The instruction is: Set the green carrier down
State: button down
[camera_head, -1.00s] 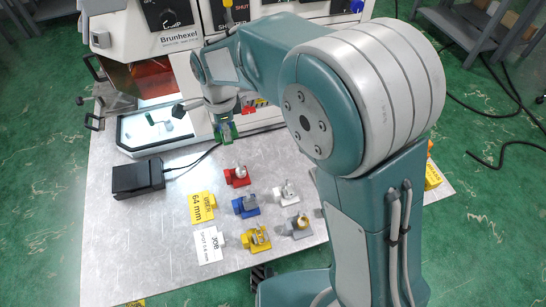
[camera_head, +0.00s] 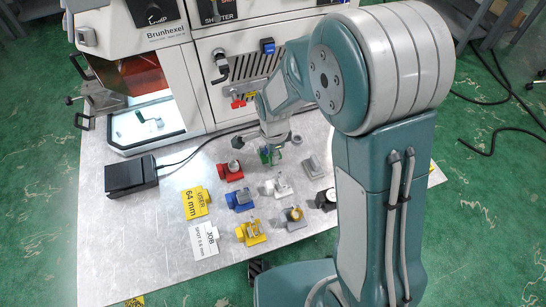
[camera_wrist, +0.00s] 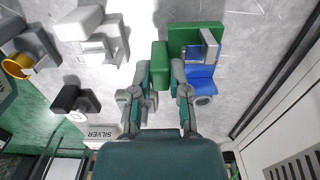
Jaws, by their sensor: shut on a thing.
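My gripper (camera_head: 268,146) is shut on the green carrier (camera_head: 268,157), at the back of the group of carriers on the metal table. In the wrist view, my fingertips (camera_wrist: 161,72) pinch the green carrier's upright tab. Its wider green body (camera_wrist: 190,32) shows to the right, with a silver part and a blue piece (camera_wrist: 202,80) against it. I cannot tell whether the blue piece belongs to it. The carrier is low over the table; whether it touches is not clear.
Close by stand a white carrier (camera_head: 280,186), a red one (camera_head: 230,172), a grey one (camera_head: 314,166) and a black one (camera_head: 325,199). Blue (camera_head: 241,201), yellow (camera_head: 251,233) and gold-topped grey (camera_head: 292,218) carriers stand nearer. The machine (camera_head: 200,75) rises behind.

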jog(key=shift+a+f, duration=0.1)
jog(key=shift+f, duration=0.85)
jog(key=c, duration=0.6)
grip_release()
